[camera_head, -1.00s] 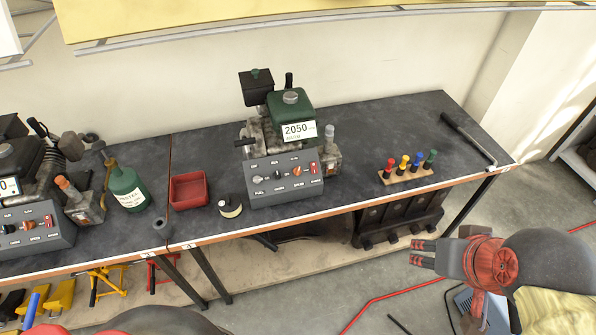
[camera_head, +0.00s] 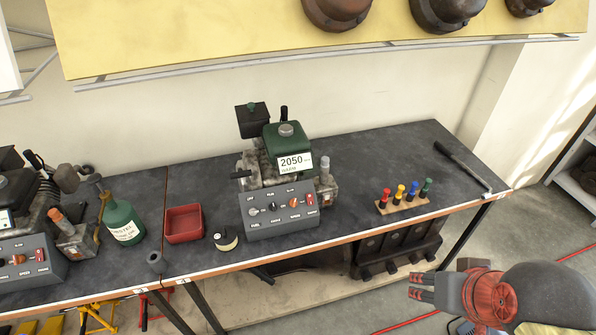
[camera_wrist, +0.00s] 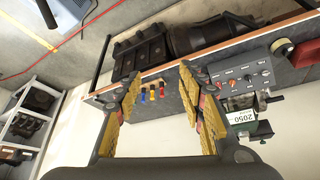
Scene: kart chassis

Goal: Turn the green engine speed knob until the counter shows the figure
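The green engine (camera_head: 284,142) stands on the bench, with a white card (camera_head: 294,162) reading 2050 on its front; small print below is unreadable. Its grey control panel (camera_head: 282,224) has a pale knob, a black knob, an orange knob (camera_head: 294,202) and a red switch (camera_head: 310,199). I cannot make out a counter figure on the panel. My gripper (camera_head: 412,287) is open and empty in front of the bench, right of and apart from the panel. In the wrist view, my fingers (camera_wrist: 160,98) are spread, with the panel (camera_wrist: 243,76) and card (camera_wrist: 241,117) beyond the right finger.
A rack of coloured screwdrivers (camera_head: 402,202) and a black-handled bar (camera_head: 462,164) lie right of the engine. A red tray (camera_head: 184,224), a tape roll (camera_head: 226,240) and a green bottle (camera_head: 123,222) stand left. Another engine panel (camera_head: 30,262) is at far left. Bench between panel and rack is clear.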

